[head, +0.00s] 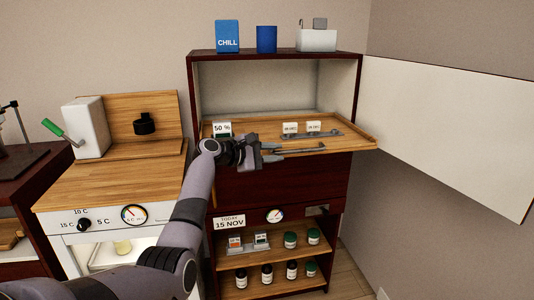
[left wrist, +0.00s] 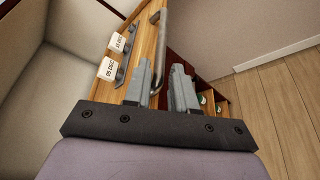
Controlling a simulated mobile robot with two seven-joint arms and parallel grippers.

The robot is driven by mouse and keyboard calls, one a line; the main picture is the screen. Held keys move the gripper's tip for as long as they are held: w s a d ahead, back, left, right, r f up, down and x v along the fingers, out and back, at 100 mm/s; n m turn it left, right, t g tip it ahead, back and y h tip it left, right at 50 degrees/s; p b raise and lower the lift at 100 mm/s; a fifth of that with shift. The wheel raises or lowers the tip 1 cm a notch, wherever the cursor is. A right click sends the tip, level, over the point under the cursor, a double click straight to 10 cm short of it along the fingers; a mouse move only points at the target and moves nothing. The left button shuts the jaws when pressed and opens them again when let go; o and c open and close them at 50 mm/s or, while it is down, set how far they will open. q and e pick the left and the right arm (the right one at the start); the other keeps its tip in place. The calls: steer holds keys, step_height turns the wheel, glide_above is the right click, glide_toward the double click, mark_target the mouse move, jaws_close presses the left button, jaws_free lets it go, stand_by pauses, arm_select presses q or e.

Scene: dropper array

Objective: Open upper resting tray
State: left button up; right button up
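The upper resting tray (head: 350,137) is a wooden tray standing out from the front of the dark red cabinet. Two white date cards (head: 290,128) on a grey rack stand on it, and they also show in the left wrist view (left wrist: 109,69). A grey bar handle (head: 305,151) runs along the tray's front, and in the left wrist view the handle (left wrist: 160,45) comes down between my fingers. My left gripper (head: 277,153) has its fingers close on either side of the bar, near the handle's left end. My right gripper is not in view.
A white door panel (head: 450,125) stands swung open at the right. Below the tray, open shelves (head: 275,285) hold several small bottles. A wooden-topped white unit (head: 115,190) stands at the left. A blue cup (head: 266,39) and a CHILL box (head: 227,36) stand on top.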

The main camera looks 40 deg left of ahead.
arm_select(q)
steer(key=shift+v, duration=1.05)
